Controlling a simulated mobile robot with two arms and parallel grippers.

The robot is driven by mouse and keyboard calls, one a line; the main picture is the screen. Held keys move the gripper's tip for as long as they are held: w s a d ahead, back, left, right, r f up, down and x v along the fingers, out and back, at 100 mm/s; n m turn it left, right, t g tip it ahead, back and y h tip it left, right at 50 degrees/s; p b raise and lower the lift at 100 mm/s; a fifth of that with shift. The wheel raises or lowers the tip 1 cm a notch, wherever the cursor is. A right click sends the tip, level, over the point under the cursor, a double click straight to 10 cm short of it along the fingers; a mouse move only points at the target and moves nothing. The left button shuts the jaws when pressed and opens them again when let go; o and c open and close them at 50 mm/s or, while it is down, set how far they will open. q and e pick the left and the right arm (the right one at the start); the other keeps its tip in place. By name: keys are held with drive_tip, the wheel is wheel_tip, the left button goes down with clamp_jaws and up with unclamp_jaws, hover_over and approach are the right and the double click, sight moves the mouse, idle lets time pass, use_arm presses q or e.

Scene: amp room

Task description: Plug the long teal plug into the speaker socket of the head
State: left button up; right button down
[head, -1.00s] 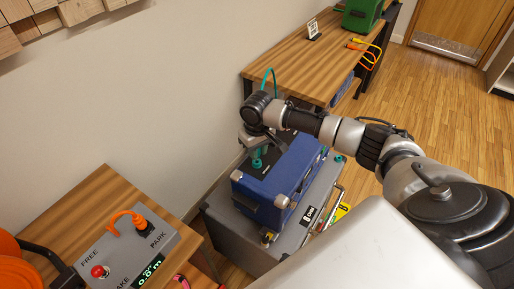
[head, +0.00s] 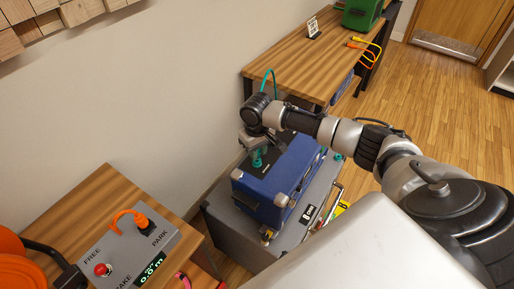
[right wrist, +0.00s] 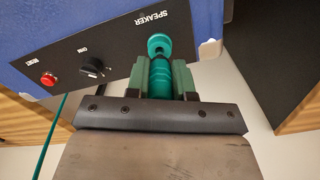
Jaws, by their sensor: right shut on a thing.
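The blue amp head (head: 285,178) sits on a grey cabinet (head: 228,232). Its black panel shows in the right wrist view (right wrist: 118,45), with the teal-ringed speaker socket (right wrist: 158,42) below the word SPEAKER. My right gripper (right wrist: 160,80) is shut on the long teal plug (right wrist: 161,78), which is lined up with the socket, its front end at or very close to the ring. I cannot tell whether the tip is inside. In the head view my right gripper (head: 254,146) is over the back of the head, with the plug (head: 257,158) pointing down. My left gripper is out of view.
A red button (right wrist: 48,79) and black knob (right wrist: 91,66) are beside the socket. The teal cable (head: 268,80) loops up behind my wrist. A wooden bench (head: 310,60) stands behind; a small table with a grey control box (head: 130,245) is at lower left.

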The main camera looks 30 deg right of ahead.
drive_tip(key=shift+f+p, duration=0.45)
drive_tip(key=shift+f, duration=0.55)
idle(1.6)
drive_tip(key=c, duration=0.9)
unclamp_jaws()
drive_tip(key=shift+r, duration=0.1)
